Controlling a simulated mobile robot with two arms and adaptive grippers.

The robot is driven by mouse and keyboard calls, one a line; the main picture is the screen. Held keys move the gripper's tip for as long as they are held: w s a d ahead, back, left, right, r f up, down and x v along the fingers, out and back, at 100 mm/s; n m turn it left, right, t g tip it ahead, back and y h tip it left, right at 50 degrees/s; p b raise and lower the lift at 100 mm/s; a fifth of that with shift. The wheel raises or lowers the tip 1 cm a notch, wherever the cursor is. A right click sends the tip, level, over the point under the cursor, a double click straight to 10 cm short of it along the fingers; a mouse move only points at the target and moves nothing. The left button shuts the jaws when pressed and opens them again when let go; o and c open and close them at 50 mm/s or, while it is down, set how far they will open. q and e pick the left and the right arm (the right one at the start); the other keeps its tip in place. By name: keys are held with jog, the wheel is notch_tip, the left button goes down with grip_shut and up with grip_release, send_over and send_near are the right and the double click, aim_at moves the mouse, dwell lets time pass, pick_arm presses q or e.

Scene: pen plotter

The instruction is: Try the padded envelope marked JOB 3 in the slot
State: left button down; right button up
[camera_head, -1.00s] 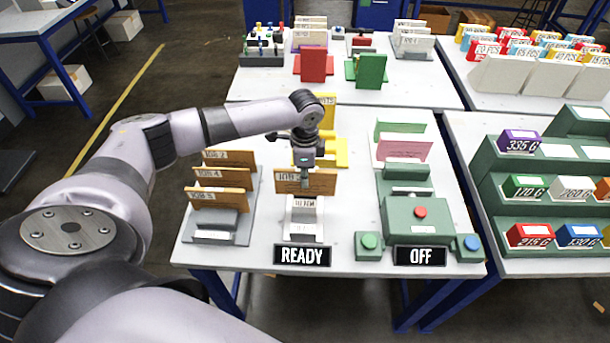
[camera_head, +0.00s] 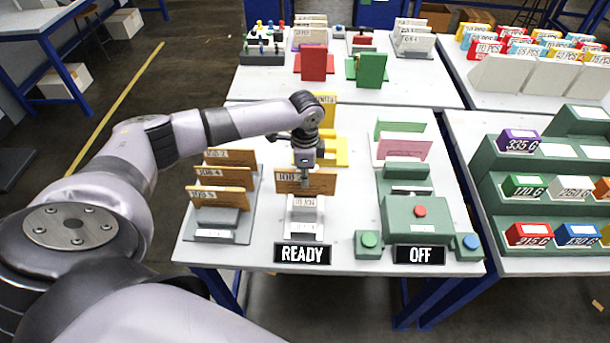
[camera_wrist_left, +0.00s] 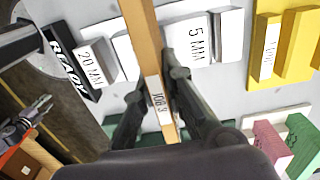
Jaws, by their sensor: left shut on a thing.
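My left gripper (camera_head: 305,184) is shut on a brown padded envelope (camera_head: 322,183), holding it upright by its upper edge. Its white label reads JOB 3 in the left wrist view (camera_wrist_left: 155,98), where the two dark fingers (camera_wrist_left: 160,95) grip both faces. The white slot gauge (camera_head: 305,220) stands on the table behind the READY sign. In the wrist view its blocks are marked 20 MM (camera_wrist_left: 92,62) and 5 MM (camera_wrist_left: 196,42), and the envelope lies between these marks. Its lower edge is hidden, so I cannot tell how deep it sits.
A rack of brown envelopes (camera_head: 225,195) stands to the left. Yellow holders (camera_head: 335,150) stand behind. A green machine with a red button (camera_head: 418,218) is to the right, beside an OFF sign (camera_head: 420,255). The READY sign (camera_head: 302,254) is at the front edge.

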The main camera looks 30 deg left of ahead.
pick_arm(q)
jog(key=shift+f, duration=0.55)
jog(key=shift+r, duration=0.1)
dwell(0.9)
jog(key=shift+r+p, duration=0.65)
jog(key=shift+p, duration=0.1)
jog(key=shift+r+p, duration=1.6)
jog(key=shift+p, duration=0.2)
jog(key=shift+d, duration=0.1)
